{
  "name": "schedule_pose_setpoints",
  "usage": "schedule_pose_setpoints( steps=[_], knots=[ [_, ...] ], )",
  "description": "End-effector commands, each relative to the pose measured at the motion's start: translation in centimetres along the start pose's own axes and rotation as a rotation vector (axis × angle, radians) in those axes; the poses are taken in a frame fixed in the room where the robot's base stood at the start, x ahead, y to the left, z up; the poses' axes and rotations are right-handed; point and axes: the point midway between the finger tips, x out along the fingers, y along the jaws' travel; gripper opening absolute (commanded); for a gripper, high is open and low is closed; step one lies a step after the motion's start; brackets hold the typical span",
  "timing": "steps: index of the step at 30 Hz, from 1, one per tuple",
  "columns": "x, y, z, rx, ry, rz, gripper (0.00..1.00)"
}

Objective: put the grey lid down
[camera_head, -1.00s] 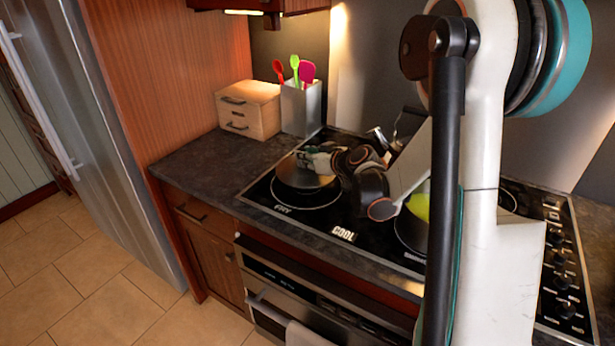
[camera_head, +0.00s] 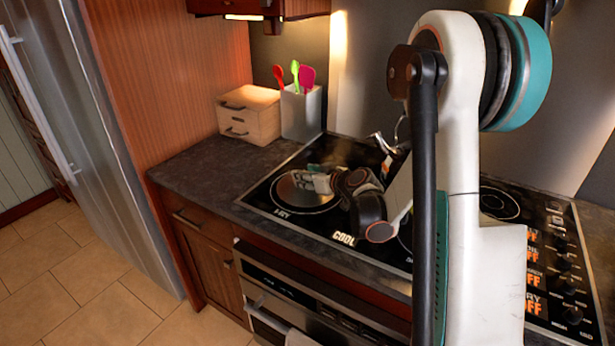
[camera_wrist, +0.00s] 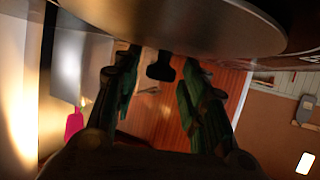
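The grey lid (camera_head: 296,191) is a round metal disc at the left burner, lying flat. In the wrist view, which is upside down, its disc (camera_wrist: 190,22) fills the top, with a dark knob (camera_wrist: 160,68) standing from it. My gripper (camera_head: 318,182) is above the lid. In the wrist view my gripper (camera_wrist: 160,90) has its green fingers on either side of the knob, with a visible gap on each side. The lid's underside is hidden, so I cannot tell whether it touches the hob.
The black hob (camera_head: 262,194) is set in the dark counter (camera_head: 190,163). A wooden box (camera_head: 248,115) and a pale holder (camera_head: 301,112) with several utensils stand behind. The counter to the left is clear. My arm hides much of the hob's middle and right.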

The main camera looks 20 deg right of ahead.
Motion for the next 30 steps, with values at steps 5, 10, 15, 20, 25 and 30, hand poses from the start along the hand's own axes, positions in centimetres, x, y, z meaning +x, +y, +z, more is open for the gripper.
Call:
schedule_pose_setpoints(
  steps=[5,10,15,20,25,30],
  knots=[
    [0.0,0.0,0.0,0.000,0.000,0.000,0.43],
    [-0.1,0.0,-0.2,0.000,0.000,0.000,0.43],
    [-2.0,0.1,-0.4,0.002,-0.001,0.002,0.43],
    [-5.3,0.1,-0.5,0.002,0.000,0.003,0.43],
    [-8.7,0.1,-0.4,0.002,0.000,0.002,0.43],
    [-11.1,0.1,-0.3,0.001,0.000,0.001,0.43]
  ],
)
